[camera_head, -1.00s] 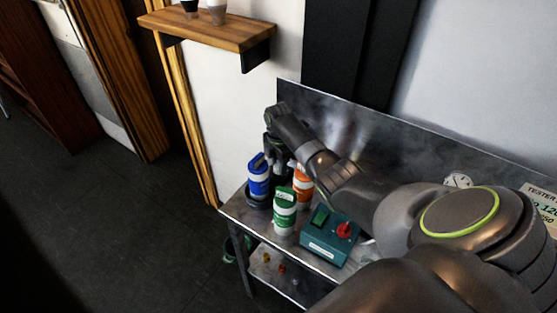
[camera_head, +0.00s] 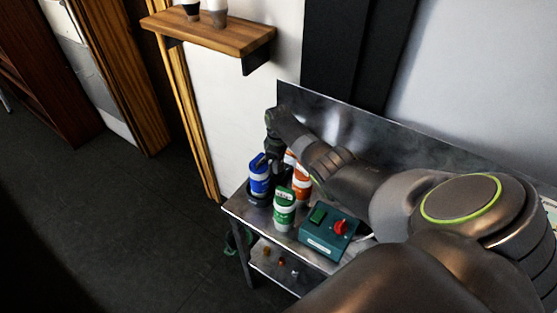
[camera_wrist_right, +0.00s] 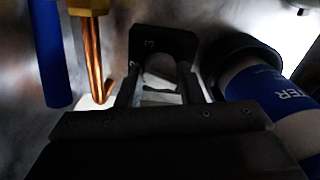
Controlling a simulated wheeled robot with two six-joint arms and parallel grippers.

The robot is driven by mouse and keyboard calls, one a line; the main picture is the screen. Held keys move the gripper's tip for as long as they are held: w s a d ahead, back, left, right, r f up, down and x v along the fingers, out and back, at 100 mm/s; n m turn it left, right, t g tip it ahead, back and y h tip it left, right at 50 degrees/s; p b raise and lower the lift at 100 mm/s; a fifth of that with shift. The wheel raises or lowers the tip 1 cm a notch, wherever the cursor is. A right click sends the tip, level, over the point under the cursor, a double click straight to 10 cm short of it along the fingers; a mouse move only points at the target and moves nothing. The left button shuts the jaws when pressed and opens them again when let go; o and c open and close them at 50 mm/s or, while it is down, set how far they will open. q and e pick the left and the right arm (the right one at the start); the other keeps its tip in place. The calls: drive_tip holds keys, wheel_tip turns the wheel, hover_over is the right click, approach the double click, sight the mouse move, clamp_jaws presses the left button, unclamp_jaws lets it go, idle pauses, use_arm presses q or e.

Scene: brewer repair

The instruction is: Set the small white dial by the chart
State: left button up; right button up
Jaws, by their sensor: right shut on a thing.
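My right gripper (camera_head: 274,153) is at the far left end of the metal bench, behind the blue-and-white bottle. In the right wrist view the gripper (camera_wrist_right: 160,80) is shut on a small pale thing (camera_wrist_right: 158,97), mostly hidden between the fingers; I cannot tell what it is. No small white dial can be made out now, and my right arm covers much of the bench's right side. Only a pale sliver of what may be the chart (camera_head: 551,207) shows at the right edge. A teal box (camera_head: 327,235) has a red knob (camera_head: 340,227) and a green part. My left gripper is not in view.
A blue-and-white bottle (camera_head: 259,178), a green-and-white bottle (camera_head: 284,213) and an orange-and-white bottle (camera_head: 301,186) crowd the bench. A copper-coloured rod (camera_wrist_right: 92,60) and a blue bar (camera_wrist_right: 50,55) are close to the gripper. A wooden shelf (camera_head: 210,36) hangs above.

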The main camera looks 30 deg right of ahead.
drive_tip(key=m+p, duration=0.1)
drive_tip(key=m, duration=0.3)
drive_tip(key=shift+w+r+m, duration=0.1)
drive_tip(key=shift+r+m, duration=0.05)
drive_tip(key=shift+m, duration=0.15)
drive_tip(key=shift+m+p, duration=0.35)
drive_tip(key=shift+m, duration=1.65)
drive_tip(key=o, duration=1)
drive_tip(key=shift+c, duration=0.2)
drive_tip(key=shift+r, duration=0.5)
wheel_tip(320, 180, up, 16)
drive_tip(key=b, duration=0.1)
drive_tip(key=shift+r, duration=0.15)
